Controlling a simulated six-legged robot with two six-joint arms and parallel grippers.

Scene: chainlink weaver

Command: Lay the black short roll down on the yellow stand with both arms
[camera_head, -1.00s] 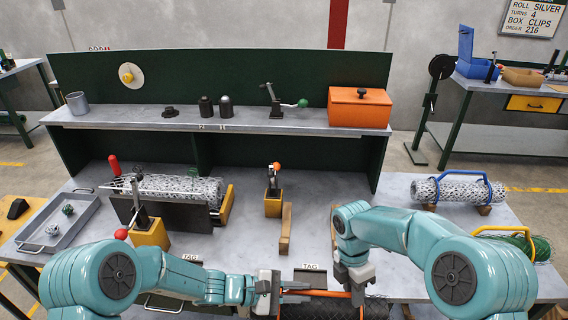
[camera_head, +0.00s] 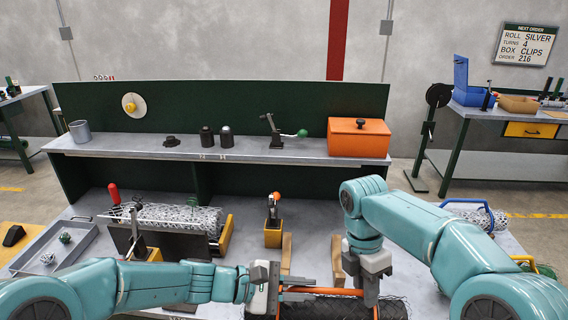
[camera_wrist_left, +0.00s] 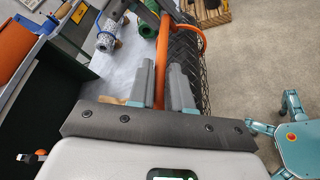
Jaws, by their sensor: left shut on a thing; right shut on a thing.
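The black short roll (camera_head: 340,308) shows at the bottom edge of the head view, dark mesh with an orange bar (camera_head: 325,291) along it. My left gripper (camera_head: 283,284) is shut on the orange bar at its left end. In the left wrist view the bar (camera_wrist_left: 162,62) lies between my fingers (camera_wrist_left: 165,92), with the black mesh (camera_wrist_left: 186,58) beside it. My right gripper (camera_head: 371,290) is shut on the bar further right. Two tan-yellow rails (camera_head: 286,254) (camera_head: 338,262) stand just beyond the roll; I cannot tell whether they are the yellow stand. The roll's underside is hidden.
A yellow block with an orange-tipped clamp (camera_head: 272,236) stands behind the rails. A silver mesh roll (camera_head: 180,216) lies in a fixture at left, beside a grey tray (camera_head: 60,250). A blue-handled silver roll (camera_head: 468,213) is at right, partly behind my right arm.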

